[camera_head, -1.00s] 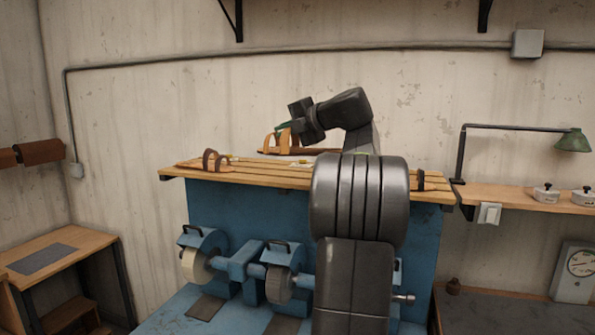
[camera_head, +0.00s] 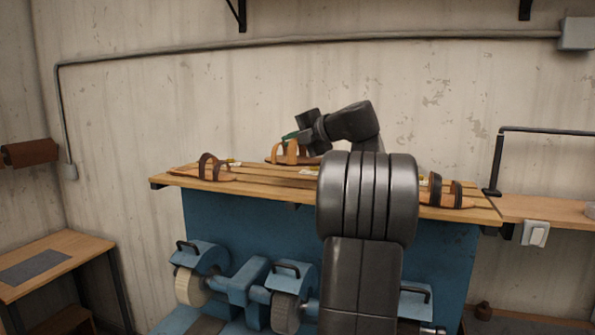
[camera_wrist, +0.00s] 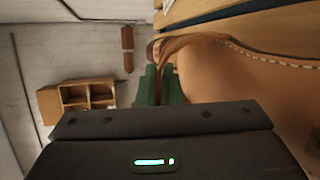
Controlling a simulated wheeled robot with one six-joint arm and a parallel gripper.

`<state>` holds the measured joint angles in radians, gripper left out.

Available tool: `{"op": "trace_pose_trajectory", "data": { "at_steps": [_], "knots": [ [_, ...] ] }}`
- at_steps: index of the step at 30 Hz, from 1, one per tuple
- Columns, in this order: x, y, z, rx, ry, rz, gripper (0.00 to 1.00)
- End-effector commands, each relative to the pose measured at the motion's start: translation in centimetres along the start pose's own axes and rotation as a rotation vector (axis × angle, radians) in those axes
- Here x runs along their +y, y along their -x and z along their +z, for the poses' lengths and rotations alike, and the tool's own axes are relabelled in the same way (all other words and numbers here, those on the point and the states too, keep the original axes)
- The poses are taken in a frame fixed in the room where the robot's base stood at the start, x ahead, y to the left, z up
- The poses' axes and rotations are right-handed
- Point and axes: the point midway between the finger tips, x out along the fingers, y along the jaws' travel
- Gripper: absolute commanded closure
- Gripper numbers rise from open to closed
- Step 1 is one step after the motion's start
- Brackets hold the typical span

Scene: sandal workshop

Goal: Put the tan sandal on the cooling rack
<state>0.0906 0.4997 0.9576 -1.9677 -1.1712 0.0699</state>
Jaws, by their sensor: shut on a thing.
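The tan sandal (camera_head: 288,158) has light tan straps. It is at the back of the slatted wooden rack (camera_head: 265,181) on top of the blue machine, level or nearly so. I cannot tell whether its sole touches the slats. My gripper (camera_head: 291,136) is shut on its strap, with green fingertips. In the wrist view the sandal's sole (camera_wrist: 240,72) with pale stitching fills the right side, and the green fingers (camera_wrist: 160,85) are at the strap (camera_wrist: 185,44). My arm hides part of the rack's middle and the sandal's right end.
A dark-strapped sandal (camera_head: 210,168) lies at the rack's left end and another (camera_head: 445,192) at its right end. Small pale tags lie on the slats. The wall (camera_head: 250,90) is close behind. The blue machine (camera_head: 245,235) with grinding wheels stands below.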

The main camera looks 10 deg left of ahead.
Motion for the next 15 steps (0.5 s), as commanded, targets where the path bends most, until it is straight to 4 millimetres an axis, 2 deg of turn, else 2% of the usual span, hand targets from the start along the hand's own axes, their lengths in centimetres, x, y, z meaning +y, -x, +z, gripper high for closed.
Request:
{"op": "trace_pose_trajectory", "data": {
  "at_steps": [3, 8, 15],
  "knots": [
    [-1.7, -0.6, -0.4, 0.000, -0.001, 0.000, 1.00],
    [-2.9, -1.0, -0.6, 0.001, -0.001, 0.002, 1.00],
    [-5.9, -2.0, -1.2, 0.001, -0.002, 0.001, 1.00]
  ]
}}
